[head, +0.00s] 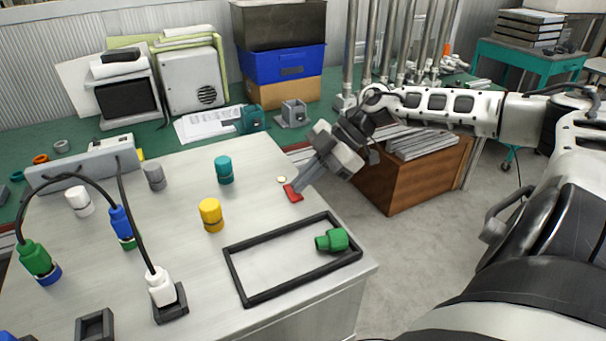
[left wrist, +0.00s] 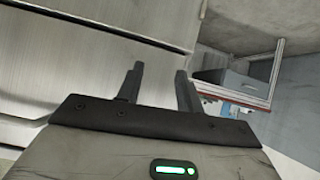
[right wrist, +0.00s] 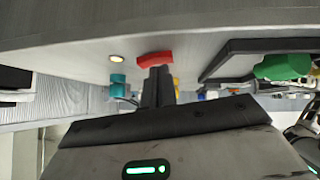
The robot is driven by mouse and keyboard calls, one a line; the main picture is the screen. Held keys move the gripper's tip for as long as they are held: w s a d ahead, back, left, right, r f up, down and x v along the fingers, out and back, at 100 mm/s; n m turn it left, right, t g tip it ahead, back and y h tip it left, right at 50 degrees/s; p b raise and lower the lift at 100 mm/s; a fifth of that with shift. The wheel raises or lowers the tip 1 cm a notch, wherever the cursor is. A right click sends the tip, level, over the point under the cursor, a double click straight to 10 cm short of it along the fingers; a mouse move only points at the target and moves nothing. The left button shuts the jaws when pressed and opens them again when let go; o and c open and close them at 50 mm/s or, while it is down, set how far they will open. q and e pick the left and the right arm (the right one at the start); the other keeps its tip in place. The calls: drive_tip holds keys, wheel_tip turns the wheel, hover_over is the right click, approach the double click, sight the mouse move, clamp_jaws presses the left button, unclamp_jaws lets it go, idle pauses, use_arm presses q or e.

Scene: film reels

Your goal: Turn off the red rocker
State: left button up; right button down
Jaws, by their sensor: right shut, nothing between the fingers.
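The red rocker (head: 293,194) is a small red switch at the right edge of the grey worktop. It also shows in the right wrist view (right wrist: 154,58). A small round cream light (head: 281,179) sits beside it, and it looks pale and glowing in the right wrist view (right wrist: 117,58). My right gripper (head: 299,185) is shut and empty, with its fingertips at the rocker. I cannot tell whether they touch it, and they cover part of it. My left gripper (left wrist: 158,72) is open and empty, beside a grey metal cabinet front, and is out of the head view.
A black rectangular frame (head: 240,276) holds a green connector (head: 331,240). Yellow (head: 211,214) and teal (head: 224,169) cylinders stand left of the rocker. Cabled plugs, including a white one (head: 161,288), stand further left. A brown crate (head: 405,186) is below my right forearm.

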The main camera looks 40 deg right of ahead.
drive_tip(key=shift+r, duration=0.1)
